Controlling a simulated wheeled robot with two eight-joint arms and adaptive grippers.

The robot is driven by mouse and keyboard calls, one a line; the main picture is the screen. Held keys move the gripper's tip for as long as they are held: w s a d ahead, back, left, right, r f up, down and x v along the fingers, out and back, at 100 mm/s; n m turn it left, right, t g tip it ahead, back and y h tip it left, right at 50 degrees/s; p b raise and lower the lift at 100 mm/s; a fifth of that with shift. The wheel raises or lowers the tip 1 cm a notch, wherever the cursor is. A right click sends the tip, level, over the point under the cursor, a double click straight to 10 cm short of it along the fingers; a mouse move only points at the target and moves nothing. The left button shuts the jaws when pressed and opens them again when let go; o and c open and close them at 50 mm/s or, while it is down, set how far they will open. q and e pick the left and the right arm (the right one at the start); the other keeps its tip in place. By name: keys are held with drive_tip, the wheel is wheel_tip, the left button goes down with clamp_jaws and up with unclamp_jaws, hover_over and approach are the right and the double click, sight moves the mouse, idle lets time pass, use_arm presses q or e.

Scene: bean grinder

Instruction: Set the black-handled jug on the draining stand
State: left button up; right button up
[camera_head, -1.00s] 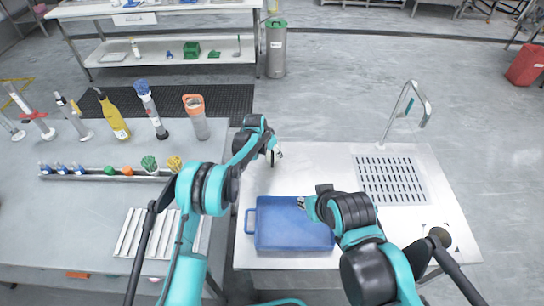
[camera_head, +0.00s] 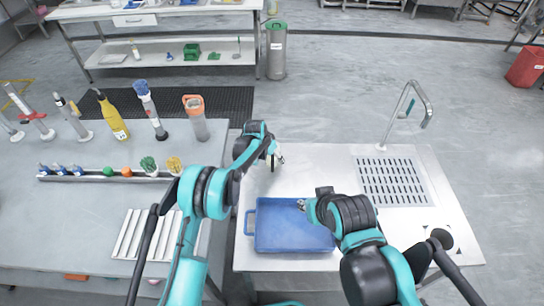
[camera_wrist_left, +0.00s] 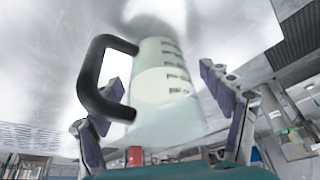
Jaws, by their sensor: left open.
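The black-handled jug (camera_wrist_left: 165,85), pale with printed markings, stands between the open fingers of my left gripper (camera_wrist_left: 166,122) in the left wrist view. Its black handle is on the left of that picture. In the head view my left gripper (camera_head: 275,157) is over the left back part of the steel table and mostly hides the jug (camera_head: 271,163). A slotted drain plate (camera_head: 393,182) is set in the table at the right; a white ridged rack (camera_head: 146,234) lies on the grey table at the left. I cannot tell which is the draining stand. My right gripper (camera_head: 303,205) is over the blue tray.
The blue tray (camera_head: 290,240) lies at the front of the steel table (camera_head: 320,165). A tap (camera_head: 410,105) rises behind the drain plate. Bottles and cylinders, including a yellow bottle (camera_head: 111,117), stand on the grey table. The steel between jug and drain plate is clear.

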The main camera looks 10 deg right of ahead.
use_arm(q)
drive_tip(key=p+v, duration=0.2)
drive_tip(key=v, duration=1)
drive_tip(key=shift+r+p, duration=0.15)
drive_tip(key=shift+p, duration=0.15)
drive_tip(key=s+a+r+n+t+y, duration=0.1)
drive_tip(key=s+a+r+n, duration=0.1)
drive_tip(key=s+a+r, duration=0.55)
drive_tip(key=s+a+r+n+t, duration=0.15)
drive_tip(key=s+a+r, duration=0.35)
drive_tip(key=a+r, duration=0.5)
drive_tip(key=s+a+n, duration=0.2)
drive_tip(key=s+a, duration=0.2)
drive_tip(key=s, duration=0.3)
drive_tip(key=s+a+n+t+y, duration=0.1)
drive_tip(key=s+a, duration=0.3)
drive_tip(key=s, duration=0.4)
drive_tip(key=s+a+n+y, duration=0.1)
drive_tip(key=s+a+n, duration=0.2)
drive_tip(key=s, duration=0.5)
drive_tip(key=shift+s+a+t, duration=0.2)
drive_tip(key=shift+a+t, duration=0.15)
drive_tip(key=shift+a, duration=0.05)
drive_tip(key=shift+f, duration=0.2)
drive_tip(key=shift+f+b, duration=0.85)
drive_tip(key=shift+b, duration=0.1)
